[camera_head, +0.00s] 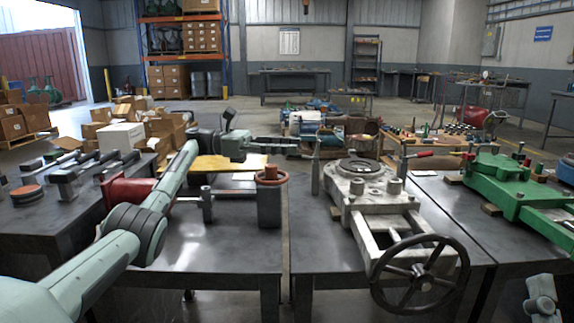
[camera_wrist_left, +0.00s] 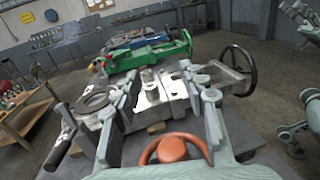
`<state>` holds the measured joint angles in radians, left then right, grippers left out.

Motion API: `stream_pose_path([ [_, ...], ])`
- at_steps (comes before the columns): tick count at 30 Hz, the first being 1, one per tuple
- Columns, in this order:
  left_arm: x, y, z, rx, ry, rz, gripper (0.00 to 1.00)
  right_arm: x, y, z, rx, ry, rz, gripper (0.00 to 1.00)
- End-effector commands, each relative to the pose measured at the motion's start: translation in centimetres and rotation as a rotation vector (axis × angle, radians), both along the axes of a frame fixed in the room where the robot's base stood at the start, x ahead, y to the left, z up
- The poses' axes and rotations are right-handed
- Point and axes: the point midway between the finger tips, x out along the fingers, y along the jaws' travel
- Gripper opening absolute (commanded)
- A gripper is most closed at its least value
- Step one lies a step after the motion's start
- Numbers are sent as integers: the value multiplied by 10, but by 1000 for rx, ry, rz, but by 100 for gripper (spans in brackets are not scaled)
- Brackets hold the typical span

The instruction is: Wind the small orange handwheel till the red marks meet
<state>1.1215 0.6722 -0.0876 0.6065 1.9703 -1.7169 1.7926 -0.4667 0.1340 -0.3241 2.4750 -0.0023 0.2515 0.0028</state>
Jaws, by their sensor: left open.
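The small orange handwheel (camera_head: 270,175) sits on top of a dark upright block (camera_head: 269,205) at the right end of the left bench. My left gripper (camera_head: 311,146) reaches in from the left, above and beyond the wheel, with its fingers pointing right. In the left wrist view its two fingers (camera_wrist_left: 165,95) stand wide apart and empty. The orange wheel (camera_wrist_left: 175,148) shows there low in the picture, nearer the camera than the fingertips; its lower part is cut off by my gripper's body. I cannot make out the red marks.
A grey cast fixture (camera_head: 375,190) with a big black handwheel (camera_head: 420,273) stands on the bench to the right. A green machine (camera_head: 510,185) is farther right. A red part (camera_head: 126,190) and several tools lie left. The left bench top (camera_head: 215,255) is clear in front.

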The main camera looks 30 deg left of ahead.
Motion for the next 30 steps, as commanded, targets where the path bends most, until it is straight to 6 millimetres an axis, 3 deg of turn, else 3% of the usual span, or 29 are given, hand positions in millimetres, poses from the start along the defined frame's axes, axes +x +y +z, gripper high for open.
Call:
stream_pose_path([
  [3, 0, -1, 21, 1, -2, -1, 43, 0, 0, 0, 0, -1, 0, 37],
  [7, 0, -1, 33, -1, -1, -2, 43, 0, 0, 0, 0, -1, 0, 37],
  [18, 0, -1, 37, 0, 1, -1, 45, 0, 0, 0, -1, 0, -1, 37],
  [22, 0, -1, 45, 0, 1, -1, 45, 11, 0, -10, -37, 74, -10, 37],
  [26, 0, -1, 64, 0, 1, -1, 45, 41, -7, -56, -150, 328, -46, 37],
  [30, 0, -1, 88, 0, 1, -1, 45, 56, -37, -143, -314, 738, -115, 37],
])
